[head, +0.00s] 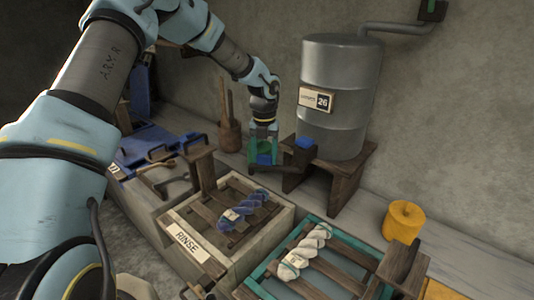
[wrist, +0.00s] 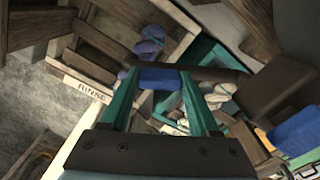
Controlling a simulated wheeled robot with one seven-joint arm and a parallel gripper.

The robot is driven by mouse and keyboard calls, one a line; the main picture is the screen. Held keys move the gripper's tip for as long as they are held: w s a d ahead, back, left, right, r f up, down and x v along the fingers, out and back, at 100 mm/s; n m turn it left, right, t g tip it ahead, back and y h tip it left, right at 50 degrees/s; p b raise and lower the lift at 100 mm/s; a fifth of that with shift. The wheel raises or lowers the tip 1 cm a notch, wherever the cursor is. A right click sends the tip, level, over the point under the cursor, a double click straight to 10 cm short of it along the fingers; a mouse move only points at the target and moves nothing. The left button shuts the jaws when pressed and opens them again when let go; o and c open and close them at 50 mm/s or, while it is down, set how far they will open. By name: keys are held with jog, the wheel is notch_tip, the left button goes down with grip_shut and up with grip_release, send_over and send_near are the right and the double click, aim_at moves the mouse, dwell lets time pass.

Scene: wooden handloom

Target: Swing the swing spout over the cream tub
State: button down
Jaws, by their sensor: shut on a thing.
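The swing spout (wrist: 215,73) is a dark brown bar with a blue grip (wrist: 160,78). It runs left from a dark block below the grey drum (head: 340,95). My gripper (head: 263,152) has green fingers closed on the blue grip, also seen in the wrist view (wrist: 163,95). The cream tub (head: 178,226), labelled RINSE, has a slatted rack with a blue-purple skein (head: 245,210). In the wrist view the spout's free end overlaps the skein and the tub's inner edge. I cannot tell whether it is directly above the tub.
The drum stands on a dark wooden stand (head: 345,185). A blue block (head: 305,143) sits beside it. A teal tub (head: 262,288) with a pale skein (head: 303,250) is right of the cream tub. A yellow pot (head: 404,220) stands on the ledge. A blue tub (head: 150,145) is at left.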

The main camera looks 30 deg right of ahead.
jog(key=shift+w+d+m, duration=0.15)
jog(key=shift+w+m, duration=0.1)
jog(key=shift+m, duration=0.05)
jog(key=shift+c, duration=0.6)
grip_release()
notch_tip(320, 180, up, 11)
jog(key=b, duration=0.3)
jog(key=shift+f, duration=0.1)
